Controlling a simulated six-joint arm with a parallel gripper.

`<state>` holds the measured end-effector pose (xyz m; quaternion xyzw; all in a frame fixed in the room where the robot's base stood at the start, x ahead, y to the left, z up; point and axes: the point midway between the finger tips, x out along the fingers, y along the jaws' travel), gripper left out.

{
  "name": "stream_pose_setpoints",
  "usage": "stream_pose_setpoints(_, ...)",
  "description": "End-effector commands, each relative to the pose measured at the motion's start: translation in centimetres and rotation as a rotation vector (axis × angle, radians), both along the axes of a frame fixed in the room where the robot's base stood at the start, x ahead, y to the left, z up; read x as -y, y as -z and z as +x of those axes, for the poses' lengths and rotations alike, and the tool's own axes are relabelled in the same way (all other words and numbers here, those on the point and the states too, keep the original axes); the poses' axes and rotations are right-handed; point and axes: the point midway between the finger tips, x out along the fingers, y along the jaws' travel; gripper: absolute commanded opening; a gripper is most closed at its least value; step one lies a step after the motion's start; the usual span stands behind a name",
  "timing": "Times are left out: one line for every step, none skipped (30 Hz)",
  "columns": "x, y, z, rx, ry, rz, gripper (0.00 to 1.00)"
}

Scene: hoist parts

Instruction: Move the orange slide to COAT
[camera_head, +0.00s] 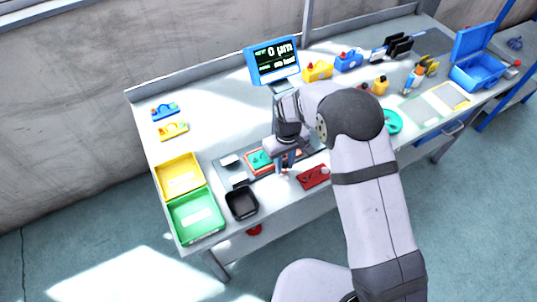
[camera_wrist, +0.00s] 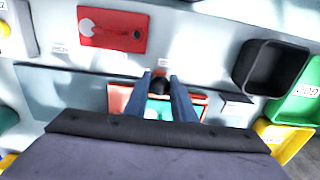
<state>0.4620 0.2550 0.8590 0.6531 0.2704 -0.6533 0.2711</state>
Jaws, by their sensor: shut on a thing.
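The orange slide (camera_head: 252,168) is a flat orange-red frame with a teal piece in it, lying in a dark grey track (camera_head: 235,180) near the table's front. In the wrist view the slide (camera_wrist: 196,101) shows behind and beside my fingers. My gripper (camera_head: 284,166) reaches down at the slide's right part. In the wrist view its two blue fingers (camera_wrist: 163,84) are shut on a black knob (camera_wrist: 160,86) at the slide's edge. My gripper hides part of the slide and track. Small labels by the track are too blurred to read, so I cannot tell which is COAT.
A red plate with a handle (camera_head: 313,177) lies right of the gripper. A black bin (camera_head: 242,204), green tray (camera_head: 195,216) and yellow tray (camera_head: 180,177) stand to the left. A blue display (camera_head: 272,62) stands behind, reading 0 µm. Bottles and a blue case (camera_head: 477,72) are at right.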

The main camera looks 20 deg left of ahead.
Motion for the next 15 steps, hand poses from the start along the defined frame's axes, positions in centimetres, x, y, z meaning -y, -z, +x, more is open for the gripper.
stream_pose_setpoints(0.6, 0.0, 0.7, 0.002, 0.004, 0.001, 0.11)
stream_pose_setpoints(0.9, 0.0, 1.0, 0.002, 0.004, 0.001, 0.11)
stream_pose_setpoints(1.3, 0.0, 1.3, 0.002, 0.005, 0.001, 0.11)
stream_pose_setpoints(1.6, 0.0, 1.6, 0.002, 0.004, 0.001, 0.11)
stream_pose_setpoints(1.9, 0.0, 1.9, 0.002, 0.004, 0.001, 0.11)
stream_pose_setpoints(2.2, 0.0, 2.3, 0.002, 0.004, 0.001, 0.11)
stream_pose_setpoints(2.6, 0.0, 2.6, 0.002, 0.004, 0.001, 0.11)
stream_pose_setpoints(2.8, 0.0, 2.9, 0.002, 0.004, 0.001, 0.11)
stream_pose_setpoints(3.2, 0.0, 3.3, 0.004, 0.004, 0.001, 0.11)
stream_pose_setpoints(3.5, 0.0, 3.6, 0.003, 0.004, 0.0, 0.11)
stream_pose_setpoints(3.8, 0.0, 3.8, 0.002, 0.004, 0.001, 0.11)
stream_pose_setpoints(4.2, 0.0, 4.2, 0.001, 0.003, 0.0, 0.11)
stream_pose_setpoints(4.4, 0.0, 4.4, 0.002, 0.004, 0.001, 0.11)
stream_pose_setpoints(4.7, 0.0, 4.7, 0.004, 0.004, 0.001, 0.11)
stream_pose_setpoints(5.0, 0.0, 5.1, 0.004, 0.003, 0.001, 0.11)
